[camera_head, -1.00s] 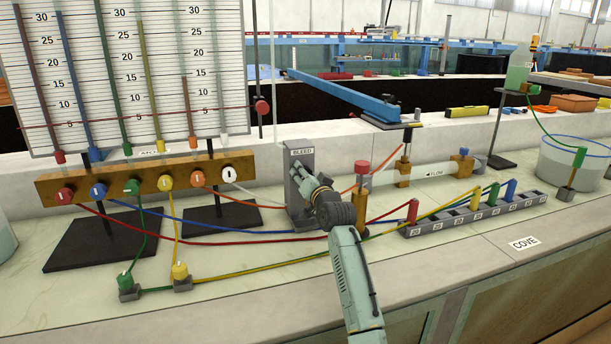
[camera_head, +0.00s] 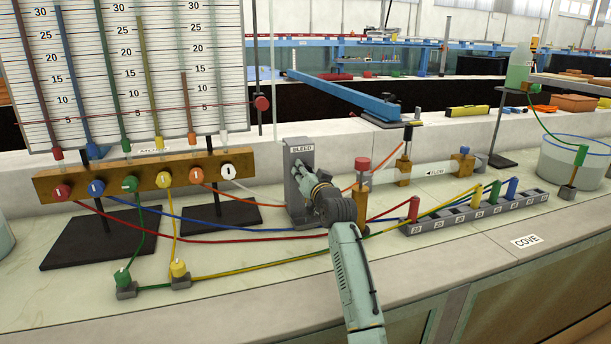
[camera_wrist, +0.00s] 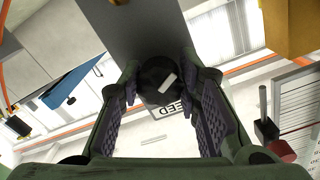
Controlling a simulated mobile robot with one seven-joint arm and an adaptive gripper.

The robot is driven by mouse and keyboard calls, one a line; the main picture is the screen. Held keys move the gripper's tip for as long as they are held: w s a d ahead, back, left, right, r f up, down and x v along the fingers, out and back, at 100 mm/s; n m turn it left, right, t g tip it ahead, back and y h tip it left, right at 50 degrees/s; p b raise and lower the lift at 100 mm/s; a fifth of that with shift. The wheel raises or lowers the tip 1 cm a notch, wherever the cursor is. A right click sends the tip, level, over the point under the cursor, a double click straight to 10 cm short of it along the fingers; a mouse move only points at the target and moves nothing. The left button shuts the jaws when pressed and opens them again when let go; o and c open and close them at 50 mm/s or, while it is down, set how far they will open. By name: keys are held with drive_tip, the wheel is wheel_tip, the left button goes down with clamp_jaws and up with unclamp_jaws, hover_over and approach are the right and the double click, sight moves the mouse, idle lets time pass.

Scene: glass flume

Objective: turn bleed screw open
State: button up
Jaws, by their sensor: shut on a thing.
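The bleed screw (camera_wrist: 155,74) is a dark round knob with a white line on its face, seen in the wrist view. It sits on the grey upright block (camera_head: 299,155) labelled BLEED. My gripper (camera_head: 302,172) reaches the front of this block. In the wrist view my gripper's (camera_wrist: 160,82) two ridged fingers close on the knob from both sides. The white line lies at a slant. In the head view my fingers hide the screw.
A wooden manifold (camera_head: 145,180) with several coloured knobs stands at left. A red-capped post (camera_head: 363,180) stands close right of my gripper. A grey numbered rack (camera_head: 450,222) lies further right. Coloured tubes cross the bench around my arm.

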drive_tip(key=shift+c, duration=0.2)
drive_tip(key=o, duration=1.2)
drive_tip(key=v, duration=1.2)
